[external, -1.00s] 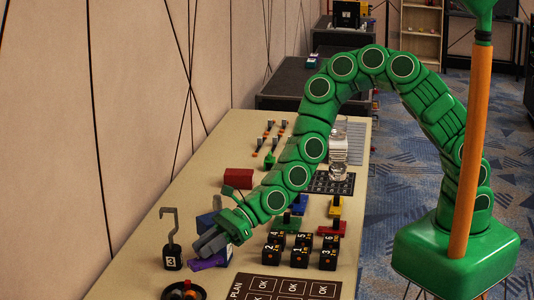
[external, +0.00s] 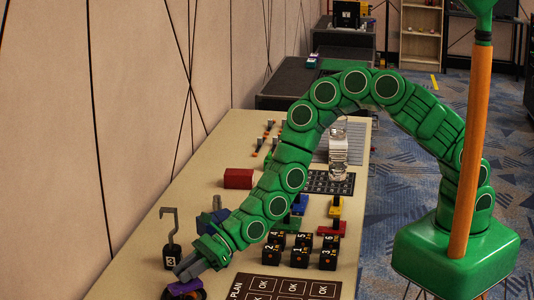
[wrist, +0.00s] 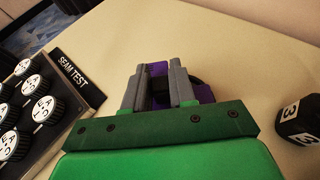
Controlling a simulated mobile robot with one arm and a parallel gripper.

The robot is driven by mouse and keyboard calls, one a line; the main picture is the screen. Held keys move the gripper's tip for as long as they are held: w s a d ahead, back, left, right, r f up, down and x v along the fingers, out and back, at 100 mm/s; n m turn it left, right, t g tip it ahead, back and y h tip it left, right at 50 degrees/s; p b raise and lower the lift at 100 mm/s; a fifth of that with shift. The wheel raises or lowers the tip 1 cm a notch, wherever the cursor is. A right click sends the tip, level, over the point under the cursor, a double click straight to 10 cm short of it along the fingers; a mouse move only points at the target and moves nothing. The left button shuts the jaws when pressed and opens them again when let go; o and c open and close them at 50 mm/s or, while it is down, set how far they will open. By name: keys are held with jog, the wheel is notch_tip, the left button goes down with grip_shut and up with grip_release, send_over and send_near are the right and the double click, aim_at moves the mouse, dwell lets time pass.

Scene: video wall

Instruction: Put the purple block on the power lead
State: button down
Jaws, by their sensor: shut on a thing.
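My gripper (external: 188,268) is low over the near left part of the table, shut on the purple block (external: 185,287). In the wrist view the purple block (wrist: 206,94) shows between and beside the grey fingers (wrist: 160,88). A dark round coil (external: 198,294), which looks like the power lead, lies at the bottom edge of the external view, under or just behind the block. The block and fingers hide most of it; only a dark arc shows in the wrist view. I cannot tell whether block and coil touch.
A black weight with a hook (external: 172,256) stands left of my gripper. Black numbered cubes (external: 300,250) and a dark OK board (external: 285,288) lie to the right. A blue block (external: 212,221) and a red block (external: 238,179) stand farther back.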

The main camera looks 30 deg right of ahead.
jog(key=shift+f, duration=1.25)
jog(key=c, duration=0.9)
grip_release()
jog(key=shift+f, duration=0.1)
jog(key=shift+w+d+r, duration=0.2)
jog(key=shift+d+r, duration=0.2)
jog(key=shift+d, duration=0.15)
jog(key=shift+v, duration=5.4)
jog(key=shift+s, duration=0.15)
